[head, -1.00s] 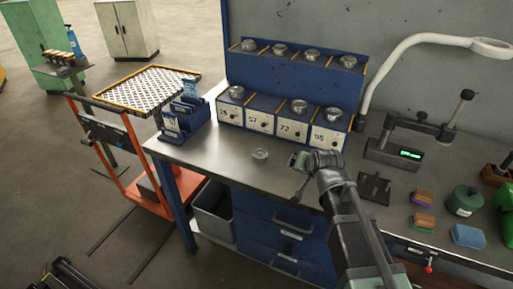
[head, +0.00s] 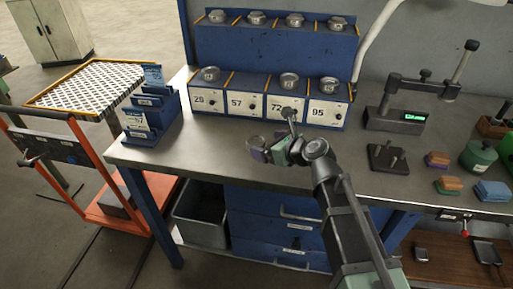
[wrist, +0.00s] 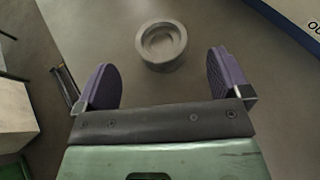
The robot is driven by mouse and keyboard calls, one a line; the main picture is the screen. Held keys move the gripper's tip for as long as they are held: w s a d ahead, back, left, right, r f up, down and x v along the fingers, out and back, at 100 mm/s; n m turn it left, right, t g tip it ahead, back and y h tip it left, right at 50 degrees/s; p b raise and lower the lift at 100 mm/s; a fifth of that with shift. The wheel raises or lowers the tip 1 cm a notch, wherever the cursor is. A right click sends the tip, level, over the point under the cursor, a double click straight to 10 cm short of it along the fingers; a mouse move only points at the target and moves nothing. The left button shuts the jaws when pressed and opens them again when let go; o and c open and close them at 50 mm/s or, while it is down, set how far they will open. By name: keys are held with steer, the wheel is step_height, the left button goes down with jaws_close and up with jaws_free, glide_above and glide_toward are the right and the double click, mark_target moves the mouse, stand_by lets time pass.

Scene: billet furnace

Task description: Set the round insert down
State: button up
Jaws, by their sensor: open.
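The round insert (wrist: 162,45) is a grey metal ring with a hollow centre. It stands flat on the steel bench top, and in the head view it shows (head: 255,141) just behind my gripper. My gripper (wrist: 160,76) has its two purple-padded fingers spread wide and nothing between them. In the wrist view the insert lies beyond the fingertips, roughly centred between them and not touched. In the head view my gripper (head: 269,152) is low over the bench, partly covering the insert.
A blue rack (head: 268,104) with bins marked 26, 57, 72 and 95 stands behind, with similar metal inserts on it; none shows above 57. Blue holders (head: 149,120) stand left. A black fixture (head: 388,158) and colored blocks lie right. Bench between holders and gripper is clear.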

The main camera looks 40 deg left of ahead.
mark_target(255, 140)
steer(key=shift+w+a+f, duration=0.1)
steer(key=shift+a+f, duration=0.05)
steer(key=shift+a, duration=0.2)
steer(key=b+x, duration=0.1)
steer(key=x, duration=0.4)
steer(key=shift+w+a+b, duration=0.15)
steer(key=shift+b, duration=0.25)
steer(key=c, duration=1.6)
steer(key=shift+r, duration=0.3)
step_height(255, 140, up, 20)
steer(key=p, duration=2)
steer(key=shift+f, duration=0.1)
